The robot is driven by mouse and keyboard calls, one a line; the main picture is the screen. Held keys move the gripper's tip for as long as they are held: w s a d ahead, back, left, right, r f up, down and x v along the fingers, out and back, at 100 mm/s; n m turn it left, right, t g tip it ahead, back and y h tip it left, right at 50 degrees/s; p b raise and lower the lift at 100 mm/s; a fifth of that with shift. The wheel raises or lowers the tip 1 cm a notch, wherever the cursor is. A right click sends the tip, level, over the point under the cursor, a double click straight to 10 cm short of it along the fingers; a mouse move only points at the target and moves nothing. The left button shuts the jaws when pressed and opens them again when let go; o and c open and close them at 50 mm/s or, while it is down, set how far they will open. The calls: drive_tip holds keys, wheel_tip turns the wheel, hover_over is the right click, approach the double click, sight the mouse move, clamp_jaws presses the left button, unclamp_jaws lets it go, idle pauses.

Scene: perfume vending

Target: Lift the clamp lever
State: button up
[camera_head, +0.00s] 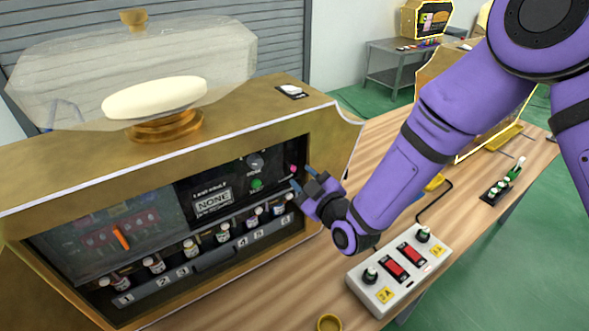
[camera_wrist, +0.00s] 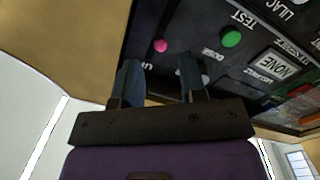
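The perfume machine (camera_head: 180,165) is a gold cabinet with a dark front panel. A small pink knob (camera_head: 292,169) is at the panel's right end; it also shows in the wrist view (camera_wrist: 160,46). It may be the clamp lever's end, but I cannot read a label that says so. My gripper (camera_head: 304,179) is in front of the panel's right end, close to the pink knob. In the wrist view, its two dark fingers (camera_wrist: 160,80) are apart with nothing visibly held. The knob appears beyond the gap between them. The fingers hide part of the panel's lettering.
A green button (camera_head: 257,184) and a NONE display (camera_head: 213,202) are left of my gripper. Several small bottles (camera_head: 222,233) line the panel's lower ledge. A white control box (camera_head: 399,268) with red switches stands on the wooden table at right, below my arm.

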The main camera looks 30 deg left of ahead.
sight(294, 169)
drive_tip(key=shift+x, duration=2.35)
clamp_jaws()
